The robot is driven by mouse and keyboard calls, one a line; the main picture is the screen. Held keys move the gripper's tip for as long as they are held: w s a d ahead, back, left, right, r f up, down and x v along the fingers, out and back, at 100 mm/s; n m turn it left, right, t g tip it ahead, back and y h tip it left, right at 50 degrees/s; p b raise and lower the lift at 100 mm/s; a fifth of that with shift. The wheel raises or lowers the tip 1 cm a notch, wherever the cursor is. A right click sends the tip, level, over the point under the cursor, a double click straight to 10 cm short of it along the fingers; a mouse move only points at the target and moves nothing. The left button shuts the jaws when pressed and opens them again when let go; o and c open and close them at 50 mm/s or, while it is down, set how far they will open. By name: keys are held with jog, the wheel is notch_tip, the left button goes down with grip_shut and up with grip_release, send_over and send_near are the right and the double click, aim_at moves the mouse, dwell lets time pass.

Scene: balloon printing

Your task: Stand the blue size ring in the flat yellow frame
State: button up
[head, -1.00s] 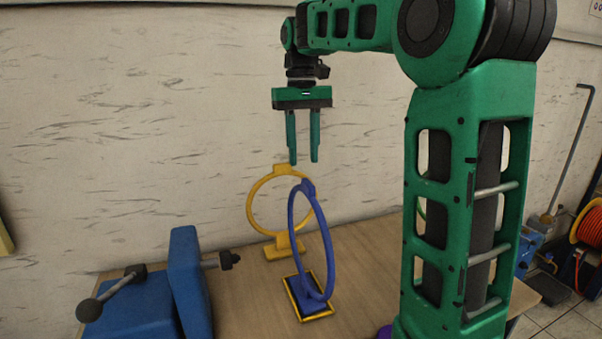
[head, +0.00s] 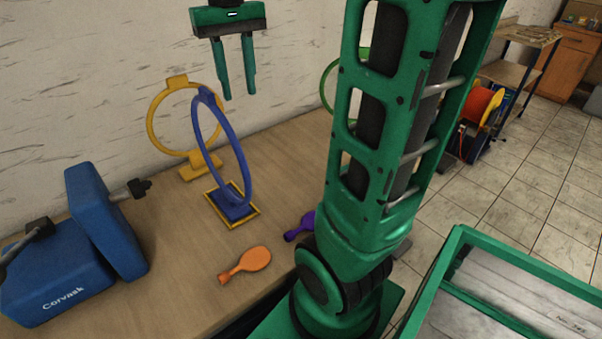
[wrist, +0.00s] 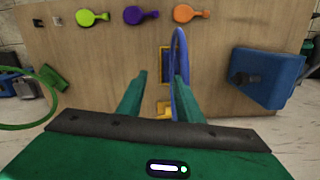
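The blue size ring (head: 221,133) stands upright on its base inside the flat yellow frame (head: 254,209) on the table. It also shows in the wrist view (wrist: 177,75), where the yellow frame (wrist: 163,53) lies around its foot, partly hidden. My gripper (head: 238,97) is open and empty, above and behind the blue ring in the head view. Its two fingers (wrist: 160,78) are apart in the wrist view with nothing held between them.
A yellow ring (head: 157,117) stands behind the blue one. A blue Corvask machine (head: 65,285) is at left. An orange balloon (head: 248,261) and a purple balloon (head: 299,230) lie in front; a green balloon (wrist: 88,18) shows in the wrist view. A green ring (head: 330,82) stands behind my arm.

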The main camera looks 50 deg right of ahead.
jog(key=s+f, duration=0.5)
jog(key=s, duration=0.1)
jog(key=s+f+m, duration=0.1)
jog(key=s+f, duration=0.5)
jog(key=s+f+m, duration=0.1)
jog(key=s+f, duration=0.4)
jog(key=s, duration=0.1)
jog(key=shift+s+d+f+t, duration=0.15)
jog(key=shift+s+t, duration=0.1)
jog(key=shift+t, duration=0.05)
jog(key=shift+w+f, duration=0.3)
jog(key=shift+w, duration=0.5)
jog(key=shift+s+r, duration=0.1)
jog(key=shift+s, duration=0.05)
